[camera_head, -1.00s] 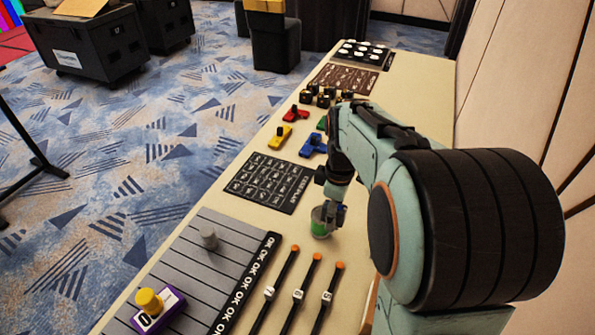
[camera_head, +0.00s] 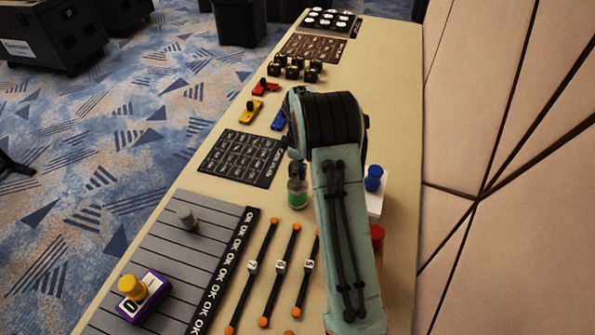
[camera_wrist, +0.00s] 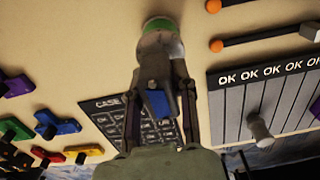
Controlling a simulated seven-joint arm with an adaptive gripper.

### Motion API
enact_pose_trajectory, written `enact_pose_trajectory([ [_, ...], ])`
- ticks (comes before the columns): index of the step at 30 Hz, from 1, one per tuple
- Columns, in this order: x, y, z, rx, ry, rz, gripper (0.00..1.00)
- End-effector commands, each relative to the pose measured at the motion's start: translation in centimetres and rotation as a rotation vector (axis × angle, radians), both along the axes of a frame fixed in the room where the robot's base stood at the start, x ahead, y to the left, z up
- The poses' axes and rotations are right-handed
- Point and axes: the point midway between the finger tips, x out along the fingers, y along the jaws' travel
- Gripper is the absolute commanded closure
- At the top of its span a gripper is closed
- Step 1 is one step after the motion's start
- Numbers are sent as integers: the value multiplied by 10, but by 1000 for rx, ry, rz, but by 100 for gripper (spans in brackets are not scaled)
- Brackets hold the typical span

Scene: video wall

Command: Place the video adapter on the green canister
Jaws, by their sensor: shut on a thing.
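The green canister (camera_head: 298,199) stands upright on the beige table, just below my gripper (camera_head: 297,172) in the head view. It also shows in the wrist view (camera_wrist: 160,40), just past the fingertips. My gripper in the wrist view (camera_wrist: 162,85) is shut on a small dark piece with a blue part, which looks like the video adapter (camera_wrist: 157,103). The adapter is close to the canister's top. I cannot tell whether they touch. The fingers partly hide the adapter, and in the head view it is hard to make out.
Sliders with orange ends (camera_head: 280,265) lie in front of the canister. A black label panel (camera_head: 243,157) is to its left. A grey striped board (camera_head: 165,262) carries a purple block with a yellow knob (camera_head: 143,297). A white block with a blue knob (camera_head: 374,180) stands right of my arm.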

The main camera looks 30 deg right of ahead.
Motion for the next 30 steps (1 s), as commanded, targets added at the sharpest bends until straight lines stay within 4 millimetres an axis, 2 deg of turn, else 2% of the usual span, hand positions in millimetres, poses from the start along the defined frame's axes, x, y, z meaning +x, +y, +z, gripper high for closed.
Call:
enact_pose_trajectory([
  [11, 0, 0, -6, -1, -1, 1, 100],
  [12, 0, 0, -7, -1, -1, 1, 69],
  [14, 0, 0, -6, 0, -1, 1, 50],
  [24, 0, 0, -4, -1, -2, 1, 49],
  [26, 0, 0, 1, -1, -3, 1, 49],
  [30, 1, 0, 26, -2, -6, 2, 49],
])
